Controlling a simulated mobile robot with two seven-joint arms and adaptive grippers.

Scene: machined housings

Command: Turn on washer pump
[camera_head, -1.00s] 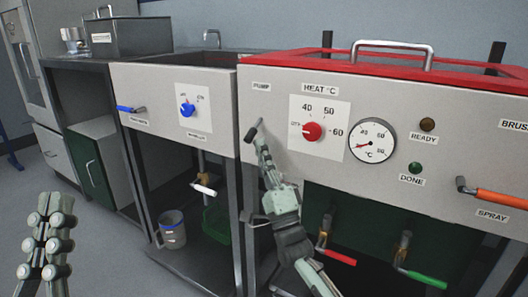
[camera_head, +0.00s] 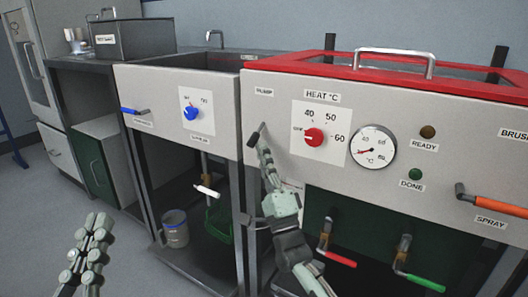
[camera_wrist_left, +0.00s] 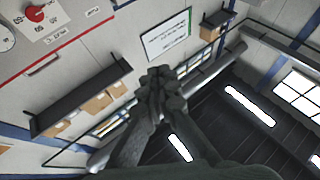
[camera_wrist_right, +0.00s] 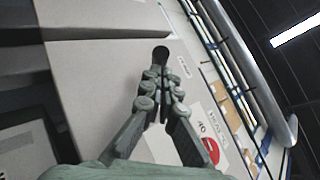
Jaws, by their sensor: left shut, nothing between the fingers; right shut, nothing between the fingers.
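The washer is the light grey panel unit (camera_head: 420,190) with a red-rimmed top. A "PUMP" label (camera_head: 264,91) is at its upper left, with a small dark pump switch (camera_head: 262,127) below. My right gripper (camera_head: 263,143) is shut and empty, its tips just below the switch. In the right wrist view, the dark round end of the switch (camera_wrist_right: 160,54) is just beyond the shut fingertips (camera_wrist_right: 160,72); I cannot tell whether they touch. My left gripper (camera_head: 100,220) is shut and empty, low at the left, away from the panel.
Right of the switch are a red heat knob (camera_head: 314,137), a gauge (camera_head: 373,147), a brown READY lamp (camera_head: 428,132) and a green DONE lamp (camera_head: 415,174). An orange spray handle (camera_head: 498,200) sticks out at the right. A sink unit (camera_head: 160,90) with a blue knob (camera_head: 191,113) stands left.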

